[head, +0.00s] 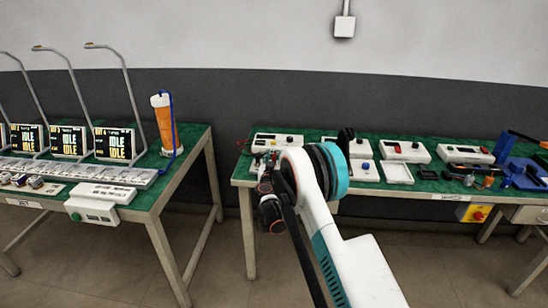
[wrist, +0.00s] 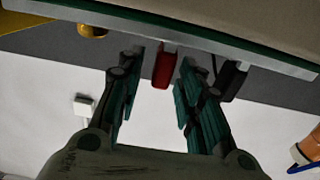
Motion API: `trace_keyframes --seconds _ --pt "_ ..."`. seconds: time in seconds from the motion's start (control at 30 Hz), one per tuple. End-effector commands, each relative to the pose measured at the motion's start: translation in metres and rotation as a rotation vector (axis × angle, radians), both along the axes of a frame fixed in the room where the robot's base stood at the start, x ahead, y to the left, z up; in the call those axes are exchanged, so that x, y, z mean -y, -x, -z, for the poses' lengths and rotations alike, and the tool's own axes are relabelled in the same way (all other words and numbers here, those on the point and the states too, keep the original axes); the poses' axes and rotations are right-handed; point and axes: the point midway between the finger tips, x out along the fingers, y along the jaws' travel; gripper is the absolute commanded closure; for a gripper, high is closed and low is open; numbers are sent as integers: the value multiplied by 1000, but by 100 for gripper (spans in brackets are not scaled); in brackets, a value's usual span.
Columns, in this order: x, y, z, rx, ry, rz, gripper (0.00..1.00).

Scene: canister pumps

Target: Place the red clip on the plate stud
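In the wrist view a red block-like piece, likely the red clip (wrist: 165,66), sits at the edge of a pale strip or table edge. My gripper (wrist: 161,72) is open, its two dark green fingers on either side of the red piece. A gap shows on the left; the right fingertip is close to it, and contact cannot be told. In the head view my gripper (head: 266,172) is at the left end of the right green table, partly hidden by my arm. The red clip cannot be made out there. I cannot identify the plate stud in either view.
A black piece (wrist: 233,80) hangs beside the red one, close to the right finger. The right table (head: 355,142) holds white devices, a white tray (head: 397,172) and a blue fixture (head: 522,172). An orange canister (head: 165,125) stands on the left table. A floor gap separates the tables.

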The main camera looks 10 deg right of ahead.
Motion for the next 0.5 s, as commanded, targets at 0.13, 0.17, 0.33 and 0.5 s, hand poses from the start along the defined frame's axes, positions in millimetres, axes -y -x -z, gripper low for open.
trace_keyframes --seconds 0.13,0.17,0.33,0.5 --pt "-10 27 -4 0 0 -2 66" --pt "-12 33 -4 0 0 -1 66" --pt "-22 66 -4 0 0 -2 66" --pt "-31 91 -3 0 0 -1 66"
